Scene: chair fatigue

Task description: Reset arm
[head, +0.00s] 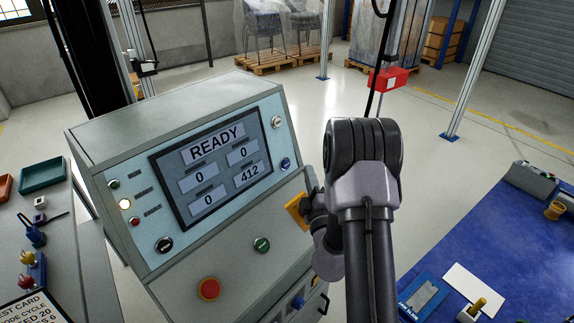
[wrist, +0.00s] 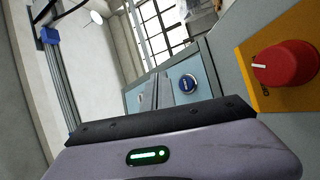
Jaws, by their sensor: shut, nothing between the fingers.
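My arm (head: 362,190) rises in front of the right side of a grey-green control cabinet in the head view and hides part of it. My gripper (wrist: 160,90) shows in the wrist view as two thin grey fingers, shut and empty, pointing at the cabinet. Beyond them is a blue round button (wrist: 187,85) on the pale panel. A red rotary knob (wrist: 286,63) on a yellow plate (wrist: 262,98) is to the right of the fingers, apart from them. In the head view the yellow plate (head: 296,212) is partly hidden by my arm.
The cabinet screen (head: 212,170) reads READY, with several number boxes. A red mushroom button (head: 209,289) and a green button (head: 261,245) are below it. A blue-topped bench (head: 445,250) is at right; a grey bench (head: 62,240) with trays is at left. Open floor lies behind.

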